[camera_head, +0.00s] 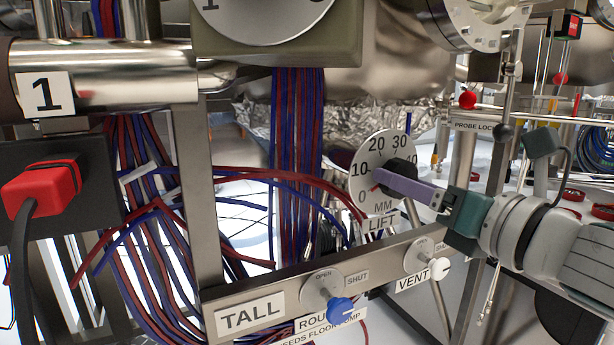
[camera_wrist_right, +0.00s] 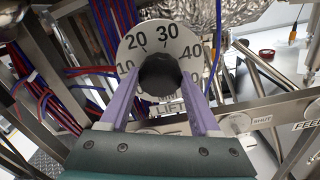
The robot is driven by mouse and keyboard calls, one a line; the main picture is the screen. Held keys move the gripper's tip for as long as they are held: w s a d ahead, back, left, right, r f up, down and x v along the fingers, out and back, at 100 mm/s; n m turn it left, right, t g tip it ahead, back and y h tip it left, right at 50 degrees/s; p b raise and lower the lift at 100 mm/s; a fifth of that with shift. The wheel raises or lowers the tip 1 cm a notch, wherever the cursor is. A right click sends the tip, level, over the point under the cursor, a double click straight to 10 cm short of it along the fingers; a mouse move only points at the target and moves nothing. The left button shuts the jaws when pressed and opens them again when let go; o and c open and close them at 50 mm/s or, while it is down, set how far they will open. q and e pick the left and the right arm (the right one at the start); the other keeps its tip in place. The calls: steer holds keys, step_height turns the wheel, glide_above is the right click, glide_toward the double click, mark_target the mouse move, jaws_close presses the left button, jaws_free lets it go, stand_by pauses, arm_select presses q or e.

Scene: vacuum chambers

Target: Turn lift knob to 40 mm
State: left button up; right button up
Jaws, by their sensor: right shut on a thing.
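The lift knob (camera_head: 402,168) is a black round knob on a white dial (camera_head: 372,157) marked 0, 10, 20, 30 and 40 MM, above the LIFT label (camera_head: 382,223). A small red mark shows at the knob's left side, between 0 and 10. My right gripper (camera_head: 383,180) comes in from the right with purple fingers, shut on the knob. In the right wrist view the black knob (camera_wrist_right: 160,74) sits between the two fingers (camera_wrist_right: 158,92), and the fingers cover part of the dial's lower half. My left gripper is not in view.
Below the dial runs a metal rail with a blue ROUGH knob (camera_head: 341,309) and a white VENT knob (camera_head: 439,268). Red and blue cables (camera_head: 297,130) hang left of the dial. A red plug (camera_head: 42,190) is at far left. Thin rods (camera_head: 507,95) stand at the right.

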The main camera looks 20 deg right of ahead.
steer(key=n+p, duration=0.5)
steer(key=n, duration=1.1)
steer(key=n+p, duration=0.5)
steer(key=n, duration=1.2)
steer(key=shift+r+n, duration=0.2)
steer(key=shift+n, duration=0.1)
stand_by(0.6)
